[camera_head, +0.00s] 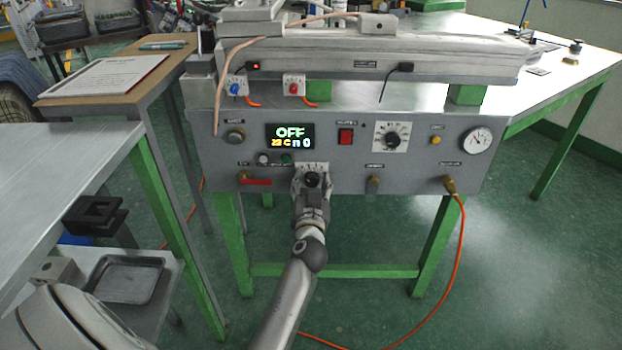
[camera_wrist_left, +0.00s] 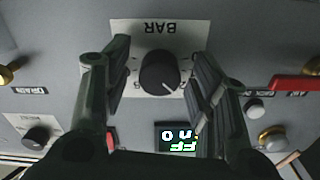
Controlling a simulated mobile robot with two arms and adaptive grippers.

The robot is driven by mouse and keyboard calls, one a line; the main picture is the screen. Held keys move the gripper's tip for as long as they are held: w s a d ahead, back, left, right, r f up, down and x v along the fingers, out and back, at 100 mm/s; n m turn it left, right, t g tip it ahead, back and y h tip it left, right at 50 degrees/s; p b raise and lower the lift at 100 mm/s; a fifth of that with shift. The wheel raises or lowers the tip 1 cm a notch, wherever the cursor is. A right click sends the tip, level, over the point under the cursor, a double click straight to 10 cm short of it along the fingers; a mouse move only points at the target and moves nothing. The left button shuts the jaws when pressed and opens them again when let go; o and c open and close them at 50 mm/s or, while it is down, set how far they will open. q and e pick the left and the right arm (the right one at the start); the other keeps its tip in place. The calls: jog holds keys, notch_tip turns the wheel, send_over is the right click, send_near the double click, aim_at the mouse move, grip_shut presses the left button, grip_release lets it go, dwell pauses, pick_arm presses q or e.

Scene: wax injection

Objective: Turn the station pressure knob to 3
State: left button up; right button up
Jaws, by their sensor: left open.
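The pressure knob is a round black knob (camera_wrist_left: 160,72) with a white pointer line, on a white plate (camera_wrist_left: 151,32) marked BAR, upside down in the left wrist view. Its pointer points toward the lower right there. My left gripper (camera_wrist_left: 162,58) is open, with one finger on each side of the knob; gaps show between the fingers and the knob. In the head view, my left gripper (camera_head: 311,190) is at the lower middle of the grey station panel (camera_head: 220,160), in front of the knob and partly hiding its plate. My right gripper is not in view.
A display (camera_head: 290,137) reads OFF above the knob. A red switch (camera_head: 345,137), another black dial (camera_head: 392,139) and a gauge (camera_head: 477,141) sit to the right. Brass fittings (camera_head: 374,182) stick out nearby. An orange hose (camera_head: 446,270) hangs at the right.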

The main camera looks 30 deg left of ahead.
pick_arm(q)
jog(key=c, duration=1)
jog(key=shift+c, duration=0.2)
jog(key=shift+m, duration=2.8)
jog(key=shift+r, duration=0.1)
jog(key=o, duration=1)
jog(key=shift+o, duration=0.2)
